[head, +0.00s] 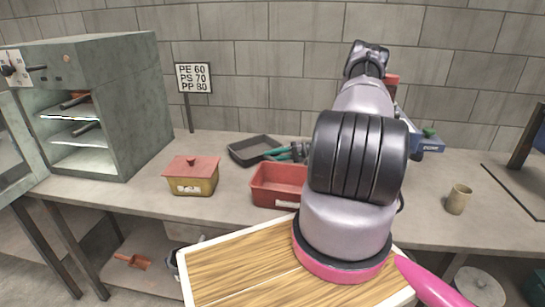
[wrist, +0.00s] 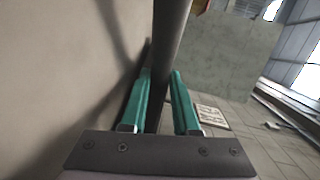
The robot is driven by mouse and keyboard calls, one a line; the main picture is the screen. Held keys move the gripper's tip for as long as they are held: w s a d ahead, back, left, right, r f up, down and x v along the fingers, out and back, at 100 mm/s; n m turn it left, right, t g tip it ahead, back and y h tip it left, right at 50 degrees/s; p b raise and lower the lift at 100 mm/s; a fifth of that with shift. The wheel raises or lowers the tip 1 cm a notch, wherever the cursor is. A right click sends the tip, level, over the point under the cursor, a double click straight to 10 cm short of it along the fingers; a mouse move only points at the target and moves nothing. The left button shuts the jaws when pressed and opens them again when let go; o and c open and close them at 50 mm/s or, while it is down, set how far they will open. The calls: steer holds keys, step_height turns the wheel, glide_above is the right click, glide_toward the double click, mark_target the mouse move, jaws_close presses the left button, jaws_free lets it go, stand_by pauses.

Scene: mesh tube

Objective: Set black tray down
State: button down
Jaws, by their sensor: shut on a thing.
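The black tray (head: 250,147) is at the back of the bench, right of the sign and behind the red bin. It looks about level. I cannot tell whether its base touches the bench top. My gripper (head: 283,153) reaches it from the right, with teal fingers at its right edge. In the wrist view the teal fingers (wrist: 162,82) are shut on the tray's dark wall (wrist: 171,38), which runs up between them. My arm hides part of the bench to the right.
A red bin (head: 277,184) stands close in front of the tray. A lidded yellow box (head: 191,178) is to the left, near the open oven (head: 110,107). A sign (head: 193,78) stands behind. A beige cup (head: 458,199) is at the right. Bench (head: 225,203) is clear between box and bin.

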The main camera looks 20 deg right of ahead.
steer(key=shift+f, duration=0.5)
steer(key=c, duration=0.6)
jaws_free()
steer(key=shift+s+d, duration=0.1)
